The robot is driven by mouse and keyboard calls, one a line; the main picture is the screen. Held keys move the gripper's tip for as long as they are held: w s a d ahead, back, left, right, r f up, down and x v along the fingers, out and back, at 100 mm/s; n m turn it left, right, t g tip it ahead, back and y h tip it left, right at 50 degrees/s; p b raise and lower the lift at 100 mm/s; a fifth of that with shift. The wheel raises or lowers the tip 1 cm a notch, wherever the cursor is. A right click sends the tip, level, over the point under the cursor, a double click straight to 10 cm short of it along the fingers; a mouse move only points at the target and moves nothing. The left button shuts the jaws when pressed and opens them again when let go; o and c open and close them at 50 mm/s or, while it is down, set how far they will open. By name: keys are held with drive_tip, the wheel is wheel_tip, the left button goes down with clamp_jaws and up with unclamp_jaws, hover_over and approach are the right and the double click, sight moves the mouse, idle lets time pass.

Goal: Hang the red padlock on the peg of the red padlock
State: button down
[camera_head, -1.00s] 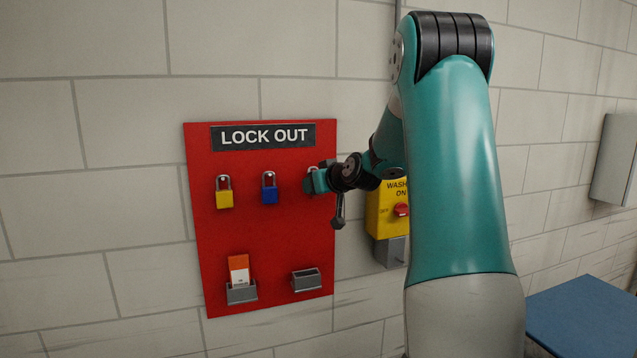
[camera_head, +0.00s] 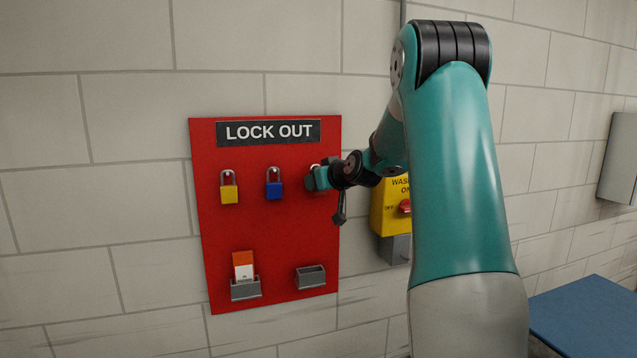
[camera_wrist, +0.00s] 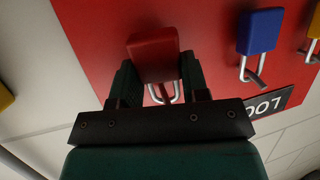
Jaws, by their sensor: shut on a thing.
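The red padlock (camera_wrist: 153,52) is between the two fingers of my gripper (camera_wrist: 157,72) in the wrist view, which sees the board upside down. My gripper is shut on its body. Its silver shackle (camera_wrist: 162,96) shows between the fingers, close to the red board. I cannot tell whether the shackle is around the peg, which my gripper hides. In the head view my gripper (camera_head: 313,180) is at the board's upper right, right of the blue padlock (camera_head: 274,189). Only a bit of the red padlock's shackle (camera_head: 315,167) shows above it there.
The red LOCK OUT board (camera_head: 260,230) hangs on a block wall. A yellow padlock (camera_head: 229,192) hangs left of the blue one. Below are a holder with a tag (camera_head: 244,266) and an empty grey holder (camera_head: 311,278). A yellow switch box (camera_head: 385,215) is right of the board.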

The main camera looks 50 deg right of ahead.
drive_tip(key=shift+f, duration=0.25)
drive_tip(key=c, duration=0.5)
unclamp_jaws()
drive_tip(key=shift+r, duration=0.1)
drive_tip(key=shift+b+v, duration=3.3)
drive_tip(key=shift+v, duration=5.45)
drive_tip(key=shift+w, duration=0.1)
